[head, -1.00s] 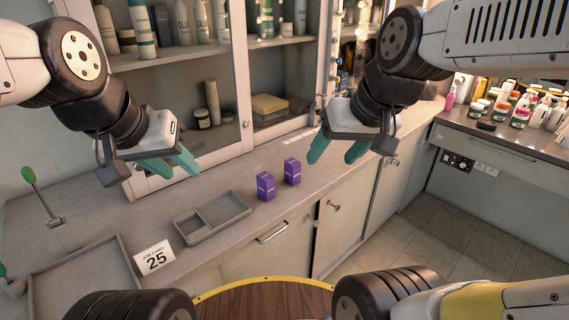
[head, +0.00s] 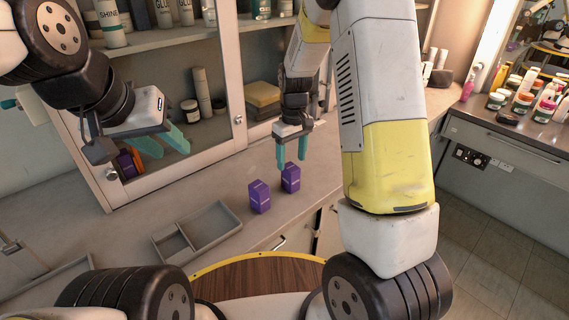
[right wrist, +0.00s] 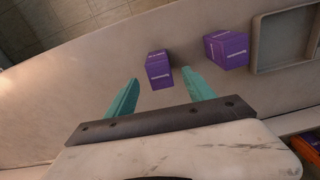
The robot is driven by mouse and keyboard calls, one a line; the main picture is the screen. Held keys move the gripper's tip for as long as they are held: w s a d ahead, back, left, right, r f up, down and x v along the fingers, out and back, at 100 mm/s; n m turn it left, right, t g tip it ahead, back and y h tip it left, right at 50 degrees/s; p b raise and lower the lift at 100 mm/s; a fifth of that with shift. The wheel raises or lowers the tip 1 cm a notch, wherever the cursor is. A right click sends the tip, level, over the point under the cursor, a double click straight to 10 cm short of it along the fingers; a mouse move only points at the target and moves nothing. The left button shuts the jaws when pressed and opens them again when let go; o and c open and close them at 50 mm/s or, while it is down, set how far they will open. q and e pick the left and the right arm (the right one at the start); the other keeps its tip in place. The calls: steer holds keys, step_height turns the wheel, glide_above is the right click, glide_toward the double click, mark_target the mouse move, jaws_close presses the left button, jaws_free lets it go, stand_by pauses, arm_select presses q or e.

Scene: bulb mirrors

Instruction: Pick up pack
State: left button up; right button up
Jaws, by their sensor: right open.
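Two purple packs stand upright side by side on the counter, the right one (head: 291,178) and the left one (head: 260,197). My right gripper (head: 292,164) is open, pointing down just above and behind the right pack. In the right wrist view, the right pack (right wrist: 159,70) shows beyond and between the open fingertips (right wrist: 162,78), and the left pack (right wrist: 226,49) lies to the right, outside them. I cannot tell if a finger touches the right pack. My left gripper (head: 166,146) is open and empty, raised in front of the cabinet.
A grey divided tray (head: 213,241) lies left of the packs and shows in the right wrist view (right wrist: 258,45). A cabinet with bottles stands behind the counter (head: 325,165). An orange and purple item (head: 130,162) shows behind my left gripper. Bottles and jars crowd the right counter.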

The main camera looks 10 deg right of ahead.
mark_target(291, 179)
steer(key=shift+w+f, duration=0.2)
steer(key=shift+f, duration=0.8)
step_height(291, 179, down, 7)
steer(key=shift+f, duration=0.2)
jaws_close()
